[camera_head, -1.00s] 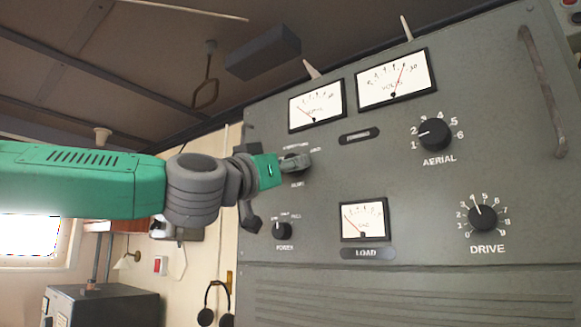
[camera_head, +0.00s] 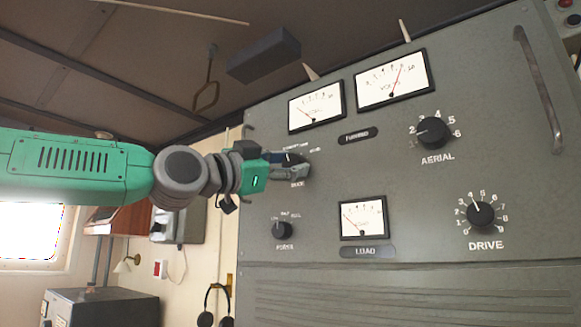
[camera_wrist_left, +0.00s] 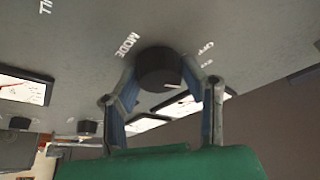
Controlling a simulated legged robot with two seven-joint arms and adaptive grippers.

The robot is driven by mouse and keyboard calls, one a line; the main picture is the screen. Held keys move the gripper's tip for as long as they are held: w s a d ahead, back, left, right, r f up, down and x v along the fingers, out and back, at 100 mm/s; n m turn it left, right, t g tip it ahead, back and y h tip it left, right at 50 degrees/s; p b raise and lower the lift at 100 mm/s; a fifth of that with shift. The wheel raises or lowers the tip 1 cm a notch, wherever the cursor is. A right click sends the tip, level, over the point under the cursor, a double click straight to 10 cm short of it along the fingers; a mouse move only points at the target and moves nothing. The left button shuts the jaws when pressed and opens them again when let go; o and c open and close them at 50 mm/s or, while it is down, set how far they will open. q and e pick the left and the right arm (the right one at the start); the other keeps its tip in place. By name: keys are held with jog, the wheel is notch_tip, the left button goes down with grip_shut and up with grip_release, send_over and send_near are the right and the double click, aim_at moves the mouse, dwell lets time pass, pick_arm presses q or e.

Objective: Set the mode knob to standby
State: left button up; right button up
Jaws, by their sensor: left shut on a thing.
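The mode knob (camera_wrist_left: 158,70) is a dark round knob on the grey panel (camera_head: 400,265), with a light pointer line in the left wrist view. The word MODE (camera_wrist_left: 128,45) is printed beside it, and OFF shows on the other side. My left gripper (camera_head: 298,168) is shut on the knob, one finger on each side of it, as the left wrist view shows (camera_wrist_left: 163,88). In the head view the gripper hides most of the knob, and the setting under its pointer cannot be read. My right gripper is out of view.
The power knob (camera_head: 283,229) sits just below my left gripper. The aerial knob (camera_head: 433,132) and drive knob (camera_head: 482,216) are to the right. Two meters (camera_head: 316,107) (camera_head: 392,79) are above, and the load meter (camera_head: 362,218) is lower. A metal handle (camera_head: 538,88) is at far right.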

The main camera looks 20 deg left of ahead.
pick_arm(q)
jog(key=shift+d+f+m+g, duration=0.1)
jog(key=shift+f+m+g, duration=0.2)
jog(key=o, duration=1.1)
jog(key=shift+o, duration=0.2)
jog(key=shift+r, duration=0.15)
jog(key=shift+s+a, duration=0.1)
jog(key=shift+a, duration=0.15)
jog(key=v, duration=1.1)
jog(key=shift+s+a+f, duration=0.2)
jog(key=shift+a+f, duration=0.05)
jog(key=shift+f, duration=0.1)
